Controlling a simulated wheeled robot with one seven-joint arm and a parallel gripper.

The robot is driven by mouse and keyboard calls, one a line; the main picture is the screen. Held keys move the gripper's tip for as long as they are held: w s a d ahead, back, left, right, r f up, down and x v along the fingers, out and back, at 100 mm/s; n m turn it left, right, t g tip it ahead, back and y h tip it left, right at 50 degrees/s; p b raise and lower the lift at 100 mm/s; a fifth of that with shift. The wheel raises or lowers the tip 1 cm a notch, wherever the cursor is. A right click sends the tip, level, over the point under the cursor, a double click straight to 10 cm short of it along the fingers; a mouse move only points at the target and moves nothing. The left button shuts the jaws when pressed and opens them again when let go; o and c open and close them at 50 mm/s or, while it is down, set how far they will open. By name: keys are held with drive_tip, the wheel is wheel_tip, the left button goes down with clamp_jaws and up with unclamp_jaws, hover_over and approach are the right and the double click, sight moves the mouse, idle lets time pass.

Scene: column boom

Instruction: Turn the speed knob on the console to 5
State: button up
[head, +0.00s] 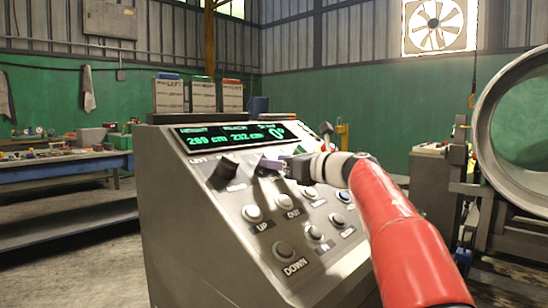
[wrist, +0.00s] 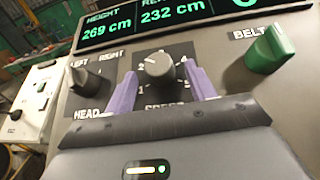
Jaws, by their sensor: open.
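The speed knob (wrist: 157,67) is a dark grey round knob on the sloped console (head: 190,220), with "SPEED" printed below it and small numbers around it. A short pale mark shows on its face towards the upper left; I cannot tell which number it points at. My gripper (wrist: 158,78) is open, with one purple finger on each side of the knob. I cannot tell whether the fingers touch it. In the head view my gripper (head: 271,165) is at the console's upper row of knobs, and the speed knob is mostly hidden behind it.
A black left-right head knob (wrist: 88,86) sits left of the speed knob, and a green belt knob (wrist: 269,49) sits to the right. A display (head: 235,135) reads 269 cm and 232 cm. Several push buttons (head: 252,213) are lower on the panel.

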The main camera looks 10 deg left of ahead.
sight(267, 157)
drive_tip(key=shift+x, duration=0.9)
drive_tip(key=c, duration=1)
drive_tip(key=shift+o, duration=0.2)
drive_tip(key=shift+s+m+t, duration=0.1)
drive_tip(key=shift+m+t, duration=0.4)
drive_tip(key=m+t+h, duration=0.1)
drive_tip(key=m, duration=0.1)
drive_tip(key=m+t+h, duration=0.2)
drive_tip(key=shift+s+a+r, duration=0.1)
drive_tip(key=shift+s+a, duration=0.1)
drive_tip(key=shift+s, duration=0.05)
drive_tip(key=m+t+h, duration=0.2)
drive_tip(key=m+h, duration=0.1)
drive_tip(key=m+t+h, duration=0.1)
drive_tip(key=m, duration=0.1)
drive_tip(key=shift+s+a, duration=0.15)
drive_tip(key=shift+a, duration=0.2)
drive_tip(key=shift+a+r+m+h, duration=0.1)
drive_tip(key=shift+m+h, duration=3.3)
drive_tip(key=shift+m, duration=0.2)
drive_tip(key=shift+m+h, duration=0.3)
